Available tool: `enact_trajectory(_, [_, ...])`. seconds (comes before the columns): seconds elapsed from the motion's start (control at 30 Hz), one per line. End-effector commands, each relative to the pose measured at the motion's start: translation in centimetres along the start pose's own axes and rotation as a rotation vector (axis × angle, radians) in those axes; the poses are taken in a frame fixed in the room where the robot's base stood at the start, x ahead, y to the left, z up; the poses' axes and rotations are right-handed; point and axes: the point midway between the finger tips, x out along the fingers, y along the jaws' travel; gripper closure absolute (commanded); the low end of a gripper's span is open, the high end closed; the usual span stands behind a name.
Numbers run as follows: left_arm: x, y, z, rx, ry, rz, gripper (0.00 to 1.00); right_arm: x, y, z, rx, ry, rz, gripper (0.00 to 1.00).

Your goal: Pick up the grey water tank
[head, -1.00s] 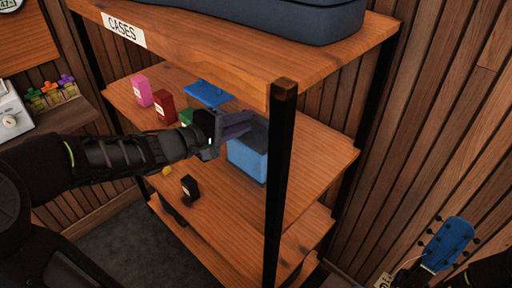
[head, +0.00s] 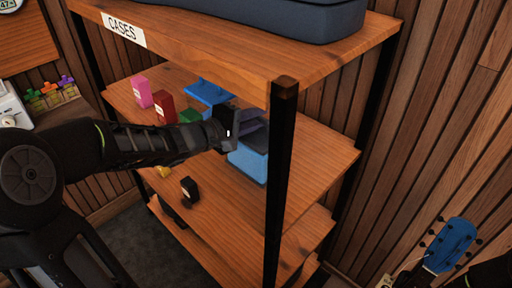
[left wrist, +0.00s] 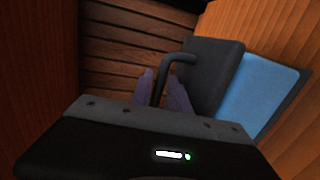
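The grey water tank (left wrist: 212,75) is a dark grey block with a thin, bent grey handle (left wrist: 176,58), beside a light blue box (left wrist: 262,95) in the left wrist view. In the head view the blue box (head: 248,163) stands on the middle shelf, with the greyish tank (head: 256,136) at its top, partly hidden by my arm and the shelf post. My left gripper (left wrist: 161,88) has its two purple-grey fingers close on either side of the handle and appears shut on it. The handle's lower end is hidden between the fingers. My right gripper is out of view.
The wooden shelf (head: 310,165) has a black front post (head: 280,180) close to the tank. A pink box (head: 142,92), a red box (head: 164,108), a blue flat item (head: 208,91) and a small black box (head: 189,188) share the shelf. The upper board lies above.

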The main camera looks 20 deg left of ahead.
Motion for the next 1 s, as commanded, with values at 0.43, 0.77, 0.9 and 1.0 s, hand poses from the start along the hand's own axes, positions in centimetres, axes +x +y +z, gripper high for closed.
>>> enact_trajectory(0.43, [-0.03,-0.01,-0.02,0.000,0.000,0.000,0.91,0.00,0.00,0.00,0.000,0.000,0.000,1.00])
enact_trajectory(0.77, [-0.03,-0.03,-0.01,0.000,0.000,0.000,1.00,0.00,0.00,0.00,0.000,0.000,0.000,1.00])
enact_trajectory(0.9, [-0.03,-0.04,-0.02,0.000,0.000,-0.001,1.00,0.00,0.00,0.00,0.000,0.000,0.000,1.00])
enact_trajectory(1.0, [-0.03,-0.04,-0.02,0.000,0.000,-0.001,1.00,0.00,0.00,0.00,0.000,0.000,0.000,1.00])
